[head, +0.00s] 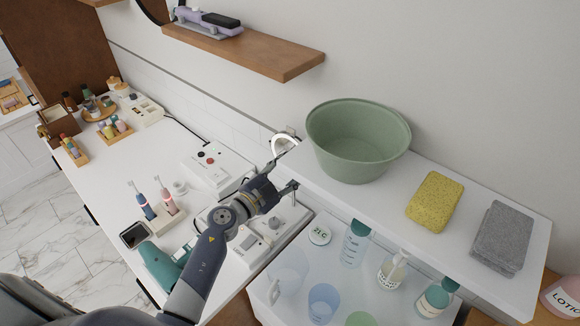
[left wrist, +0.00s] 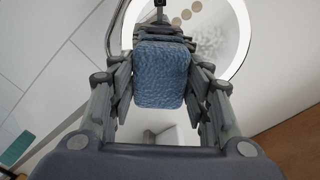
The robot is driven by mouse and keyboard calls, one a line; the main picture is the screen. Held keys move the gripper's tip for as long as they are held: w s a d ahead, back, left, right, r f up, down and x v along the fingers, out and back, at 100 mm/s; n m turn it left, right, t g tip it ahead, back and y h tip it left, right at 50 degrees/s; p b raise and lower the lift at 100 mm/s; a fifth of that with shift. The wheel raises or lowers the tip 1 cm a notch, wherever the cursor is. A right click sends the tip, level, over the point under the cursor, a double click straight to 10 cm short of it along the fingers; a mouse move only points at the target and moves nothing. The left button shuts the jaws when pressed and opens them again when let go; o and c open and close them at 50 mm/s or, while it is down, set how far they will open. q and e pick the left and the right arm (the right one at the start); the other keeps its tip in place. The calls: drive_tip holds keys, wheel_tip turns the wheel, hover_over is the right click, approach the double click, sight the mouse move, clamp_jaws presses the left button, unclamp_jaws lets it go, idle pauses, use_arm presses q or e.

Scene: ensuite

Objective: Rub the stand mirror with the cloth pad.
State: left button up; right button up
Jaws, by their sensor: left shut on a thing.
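My left gripper (left wrist: 160,80) is shut on a blue, rough-textured cloth pad (left wrist: 160,78). The stand mirror (left wrist: 243,40), round with a bright lit rim, is right behind the pad in the left wrist view, and its glass shows a pale textured reflection. I cannot tell whether the pad touches the glass. In the head view my left gripper (head: 278,188) is over the counter, just below the curved lit rim of the mirror (head: 284,138). The pad and most of the mirror are hidden there. My right gripper is not in view.
A green basin (head: 358,165), a yellow sponge (head: 434,202) and grey folded cloths (head: 502,238) sit on the white ledge to the right. A clear bin (head: 395,255) holds bottles and cups. A teal hair dryer (head: 160,265) and toothbrushes (head: 152,212) are on the counter at left. A wooden shelf (head: 265,55) overhangs.

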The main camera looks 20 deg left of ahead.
use_arm(q)
drive_tip(key=shift+w+a, duration=0.45)
drive_tip(key=shift+a, duration=0.85)
drive_tip(key=shift+w+a, duration=0.45)
drive_tip(key=shift+a, duration=0.8)
drive_tip(key=shift+w+a, duration=0.45)
drive_tip(key=shift+a, duration=0.85)
drive_tip(key=shift+s+a, duration=0.15)
drive_tip(key=shift+s, duration=0.4)
approach(278, 148)
drive_tip(key=shift+w, duration=0.2)
